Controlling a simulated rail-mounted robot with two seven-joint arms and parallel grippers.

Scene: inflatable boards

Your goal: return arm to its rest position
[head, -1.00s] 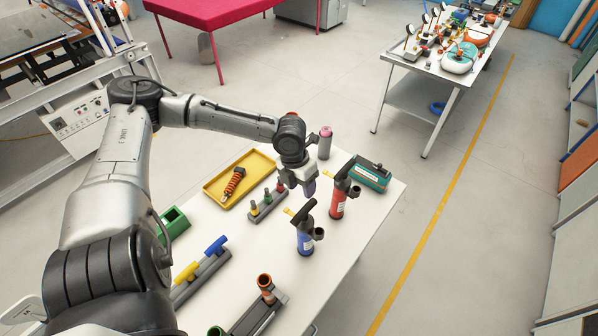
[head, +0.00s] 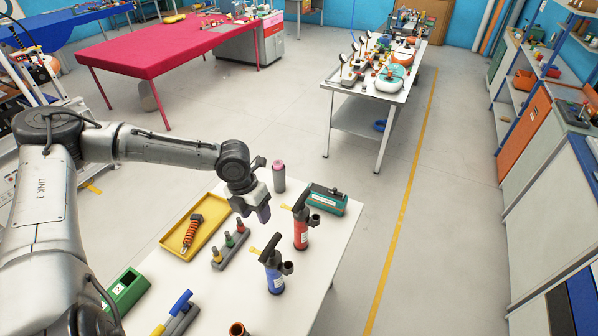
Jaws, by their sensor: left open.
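My left arm comes in from the left, bent at the elbow over the white table (head: 318,290). My left gripper (head: 262,213) points down above the table, open and empty. In the picture it is left of the red pump (head: 301,230) and above the blue pump (head: 274,276). It appears apart from both pumps. My right gripper is not in view.
A yellow tray (head: 172,244) holds an orange-and-black tool. Near it are a small rack (head: 228,252), a pink-topped grey cylinder (head: 279,178), a teal box (head: 327,201) and a green box (head: 125,288). Open floor lies right of the table.

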